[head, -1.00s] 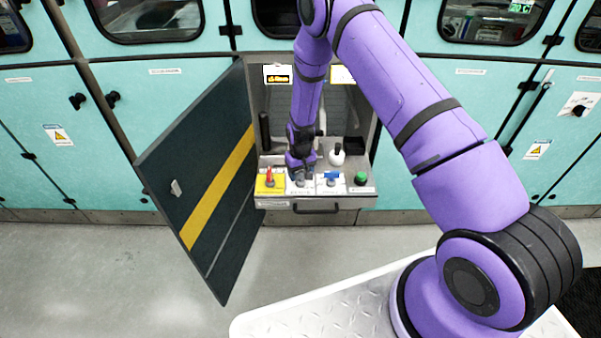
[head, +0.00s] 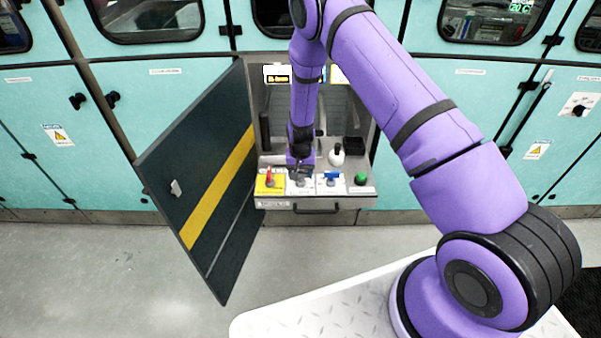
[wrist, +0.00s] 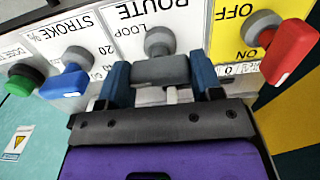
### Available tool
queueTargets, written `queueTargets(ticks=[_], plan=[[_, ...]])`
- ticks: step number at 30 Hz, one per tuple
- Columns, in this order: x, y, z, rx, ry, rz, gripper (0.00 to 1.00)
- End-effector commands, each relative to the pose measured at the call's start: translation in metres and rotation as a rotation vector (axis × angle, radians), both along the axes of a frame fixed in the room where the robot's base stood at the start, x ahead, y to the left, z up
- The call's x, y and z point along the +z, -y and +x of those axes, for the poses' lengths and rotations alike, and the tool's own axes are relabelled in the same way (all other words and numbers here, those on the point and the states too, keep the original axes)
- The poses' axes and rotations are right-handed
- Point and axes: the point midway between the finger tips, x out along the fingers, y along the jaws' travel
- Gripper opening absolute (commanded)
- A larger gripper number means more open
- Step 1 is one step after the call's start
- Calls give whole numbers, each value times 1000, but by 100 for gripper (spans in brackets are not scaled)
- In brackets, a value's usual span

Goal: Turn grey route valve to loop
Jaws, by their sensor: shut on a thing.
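The grey route valve (wrist: 160,70) is in the middle of the wrist view, on a white panel marked ROUTE, with LOOP printed beside its round hub. In that view its handle lies crosswise between the two blue fingers of my gripper (wrist: 160,80). The gripper is shut on the handle. In the head view my gripper (head: 300,172) is low over the white route plate on the pulled-out drawer panel (head: 315,203). There the valve is small and mostly hidden by the gripper, so its exact angle is hard to tell.
A red switch (wrist: 290,55) on a yellow OFF/ON plate is close on one side of the valve. A blue stroke knob (wrist: 68,82) and a green button (wrist: 20,83) are on the other. A dark cabinet door (head: 205,180) stands open at left.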

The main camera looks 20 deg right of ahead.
Motion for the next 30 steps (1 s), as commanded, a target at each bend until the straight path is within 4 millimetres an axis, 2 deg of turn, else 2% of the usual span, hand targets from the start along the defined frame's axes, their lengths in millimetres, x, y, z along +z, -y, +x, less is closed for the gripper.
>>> queueTargets(ticks=[7, 8, 11, 22, 26, 30], plan=[[0, 0, 0, -2, 0, 0, 36], [0, 0, 0, -2, 0, 0, 62], [0, 0, 0, -2, 0, 0, 85], [5, 0, 1, 0, 2, 0, 85], [20, 0, 1, 0, 2, 0, 85], [46, 0, 1, 1, 4, 1, 85]])
